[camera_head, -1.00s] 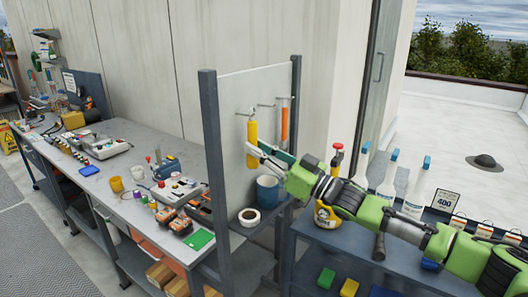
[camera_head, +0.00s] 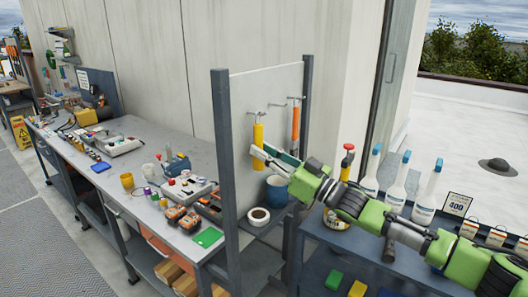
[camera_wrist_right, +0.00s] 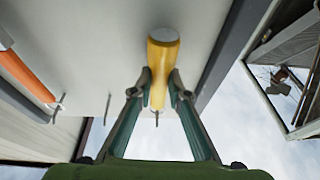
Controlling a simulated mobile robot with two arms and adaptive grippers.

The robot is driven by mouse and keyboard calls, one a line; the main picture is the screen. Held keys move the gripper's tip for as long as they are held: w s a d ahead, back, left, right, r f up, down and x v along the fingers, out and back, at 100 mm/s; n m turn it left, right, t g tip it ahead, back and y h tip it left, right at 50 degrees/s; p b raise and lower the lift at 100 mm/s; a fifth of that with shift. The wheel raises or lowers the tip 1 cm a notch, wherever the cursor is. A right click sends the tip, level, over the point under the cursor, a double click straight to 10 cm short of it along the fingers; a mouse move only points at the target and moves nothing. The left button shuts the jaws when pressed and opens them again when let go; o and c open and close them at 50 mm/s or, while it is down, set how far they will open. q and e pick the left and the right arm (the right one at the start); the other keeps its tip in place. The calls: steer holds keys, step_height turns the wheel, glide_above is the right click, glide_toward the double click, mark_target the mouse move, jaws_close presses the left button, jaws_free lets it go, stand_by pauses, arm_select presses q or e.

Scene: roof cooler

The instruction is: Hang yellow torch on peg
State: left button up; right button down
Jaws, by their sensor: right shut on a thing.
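The yellow torch (camera_head: 258,136) hangs upright against the pale board, directly below the left peg (camera_head: 258,111). I cannot tell whether its top loop is around that peg. My right gripper (camera_head: 263,156) is shut on the lower part of the torch. In the right wrist view the two fingers (camera_wrist_right: 161,88) press on both sides of the yellow body (camera_wrist_right: 162,58), and a small dark hook or loop (camera_wrist_right: 157,118) shows beyond its far end. My left gripper is not in view.
An empty peg (camera_head: 280,104) sits right of the torch, then an orange tool (camera_head: 295,122) hangs on the board. A blue mug (camera_head: 277,190) and a tape roll (camera_head: 258,215) stand on the shelf below. Spray bottles (camera_head: 397,185) stand at right. Grey posts (camera_head: 225,165) edge the board.

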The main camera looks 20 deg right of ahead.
steer(key=c, duration=1.8)
jaws_free()
steer(key=shift+c, duration=0.2)
